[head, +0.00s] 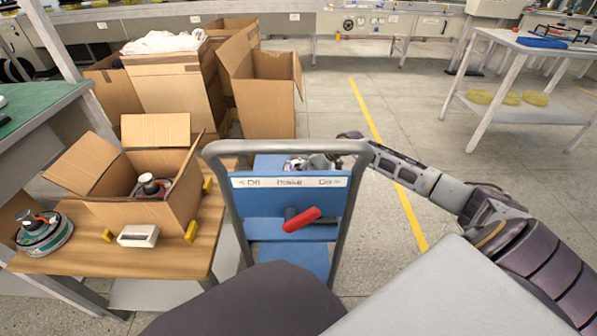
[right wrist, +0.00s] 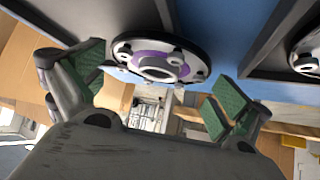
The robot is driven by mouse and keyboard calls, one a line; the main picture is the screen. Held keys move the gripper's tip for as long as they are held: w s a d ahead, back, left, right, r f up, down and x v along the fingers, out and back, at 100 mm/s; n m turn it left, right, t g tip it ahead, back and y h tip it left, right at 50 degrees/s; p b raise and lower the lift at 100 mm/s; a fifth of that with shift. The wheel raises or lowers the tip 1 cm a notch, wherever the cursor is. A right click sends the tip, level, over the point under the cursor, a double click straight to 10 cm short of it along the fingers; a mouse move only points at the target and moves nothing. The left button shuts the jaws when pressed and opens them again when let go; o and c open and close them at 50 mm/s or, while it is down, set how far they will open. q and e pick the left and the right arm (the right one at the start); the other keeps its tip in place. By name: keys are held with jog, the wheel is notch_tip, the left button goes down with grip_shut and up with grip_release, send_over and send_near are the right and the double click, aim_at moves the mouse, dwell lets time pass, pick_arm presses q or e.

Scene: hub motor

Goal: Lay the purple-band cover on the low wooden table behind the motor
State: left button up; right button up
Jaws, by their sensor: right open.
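The purple-band cover (right wrist: 150,62) is a round metal disc with a purple ring and a raised hub, in the right wrist view. My right gripper (right wrist: 155,88) is open, with one green pad on each side of the cover; I cannot tell if they touch it. In the head view this gripper (head: 312,163) is at the blue cart, partly behind its handle. The low wooden table (head: 185,258) is at the left. A motor (head: 42,234) stands at its left edge. My left gripper is not in view.
An open cardboard box (head: 120,215) on the table holds another round part (head: 150,186). Another cover (right wrist: 308,55) shows in the right wrist view.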

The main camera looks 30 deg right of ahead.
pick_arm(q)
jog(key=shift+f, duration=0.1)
pick_arm(e)
jog(key=shift+w+a+f, duration=0.15)
jog(key=shift+w+f, duration=0.1)
jog(key=shift+c, duration=0.3)
jog(key=shift+s, duration=0.1)
jog(key=c, duration=1.2)
jog(key=shift+c, duration=0.2)
notch_tip(320, 180, up, 9)
jog(key=p, duration=0.3)
jog(key=shift+f+p, duration=0.15)
jog(key=shift+p, duration=0.2)
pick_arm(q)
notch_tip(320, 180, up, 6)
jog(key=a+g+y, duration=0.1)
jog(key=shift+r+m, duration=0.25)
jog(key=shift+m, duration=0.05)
pick_arm(e)
jog(key=shift+r, duration=0.7)
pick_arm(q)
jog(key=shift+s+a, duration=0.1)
pick_arm(e)
jog(key=shift+c, duration=1)
